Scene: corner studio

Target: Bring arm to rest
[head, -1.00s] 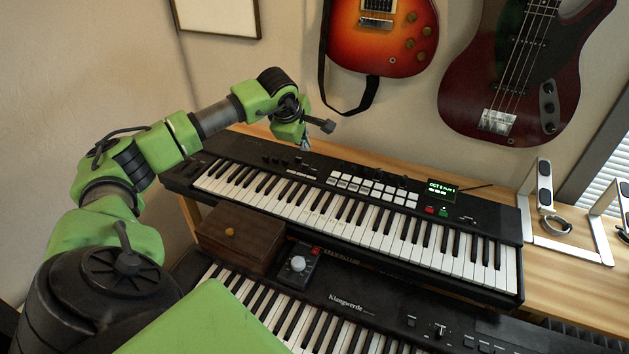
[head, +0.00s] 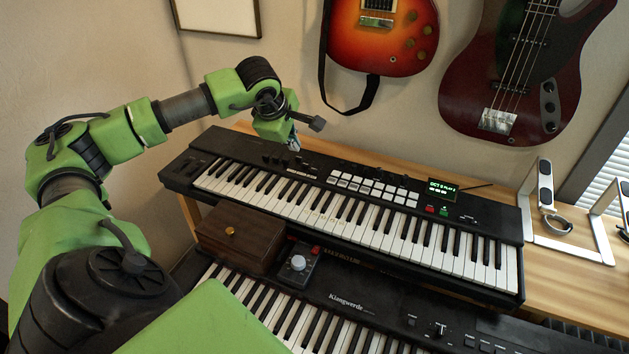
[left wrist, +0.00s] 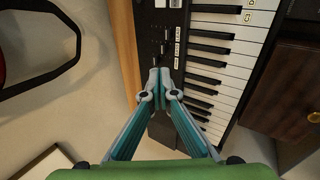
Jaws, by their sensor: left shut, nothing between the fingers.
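My left arm (head: 130,130) comes in from the left and reaches over the left end of the upper keyboard (head: 360,205). My left gripper (head: 294,145) points down above the back panel of that keyboard. In the left wrist view my left gripper (left wrist: 159,75) has its two teal fingers together at the tips, shut with nothing between them. The keyboard (left wrist: 215,60) lies beyond the fingertips there, its keys to the right of them. My right gripper is in neither view now.
A brown wooden box (head: 240,236) and a small device with a white knob (head: 298,264) sit on the lower keyboard (head: 350,303). Two guitars (head: 384,35) (head: 520,75) hang on the wall behind. White stands (head: 560,240) are on the wooden desk at right.

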